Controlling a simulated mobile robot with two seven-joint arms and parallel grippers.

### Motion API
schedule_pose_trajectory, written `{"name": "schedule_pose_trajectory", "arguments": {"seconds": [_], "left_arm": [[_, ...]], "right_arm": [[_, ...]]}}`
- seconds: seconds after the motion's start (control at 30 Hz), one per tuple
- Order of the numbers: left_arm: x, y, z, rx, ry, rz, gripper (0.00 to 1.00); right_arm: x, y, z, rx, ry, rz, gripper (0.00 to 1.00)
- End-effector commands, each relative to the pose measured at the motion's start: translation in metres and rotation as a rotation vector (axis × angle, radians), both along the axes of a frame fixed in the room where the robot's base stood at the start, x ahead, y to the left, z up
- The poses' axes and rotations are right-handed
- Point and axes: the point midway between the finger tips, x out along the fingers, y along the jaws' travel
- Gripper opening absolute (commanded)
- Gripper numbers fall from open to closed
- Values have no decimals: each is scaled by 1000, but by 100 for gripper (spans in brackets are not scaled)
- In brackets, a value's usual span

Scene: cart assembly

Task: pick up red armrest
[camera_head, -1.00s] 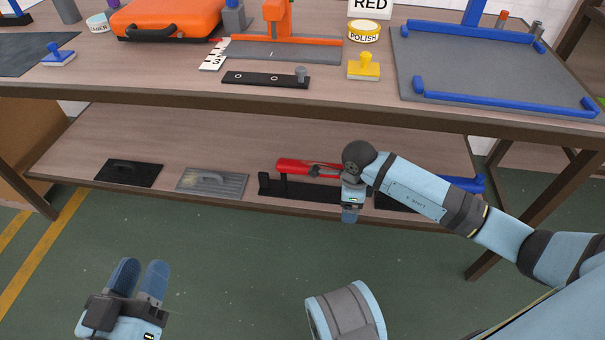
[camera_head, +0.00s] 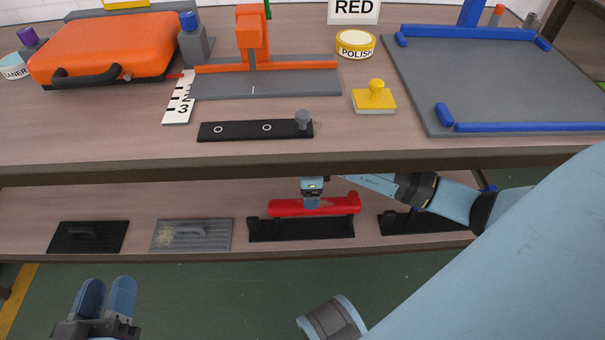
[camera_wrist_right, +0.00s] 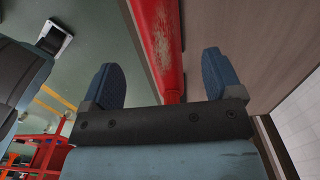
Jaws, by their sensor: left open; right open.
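The red armrest (camera_head: 335,207) lies along a black holder (camera_head: 300,229) on the lower shelf. My right gripper (camera_head: 312,203) is at the armrest, its fingers partly hidden there in the head view. In the right wrist view, the scuffed red armrest (camera_wrist_right: 160,38) runs between the two spread blue fingers of the right gripper (camera_wrist_right: 161,72), with a gap on each side. My left gripper (camera_head: 107,297) is open and empty, low at the left in front of the shelf.
The upper table edge (camera_head: 300,165) overhangs the shelf closely above my right arm. Another black holder (camera_head: 425,222) stands to the right.

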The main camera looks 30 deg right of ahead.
Motion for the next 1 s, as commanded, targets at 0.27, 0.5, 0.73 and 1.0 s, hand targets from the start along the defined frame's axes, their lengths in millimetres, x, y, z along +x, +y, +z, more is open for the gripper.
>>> {"name": "schedule_pose_trajectory", "arguments": {"seconds": [0.27,0.5,0.73,1.0], "left_arm": [[-1,-2,-28,41,71,-27,43],[3,0,-35,70,48,-31,43],[14,7,-33,142,-74,-22,43],[15,8,-28,157,-94,-20,43]], "right_arm": [[0,0,-43,1,1,-1,85],[0,2,-61,2,1,-2,85],[2,3,-94,1,1,-2,85],[2,2,-95,0,0,-1,83]]}}
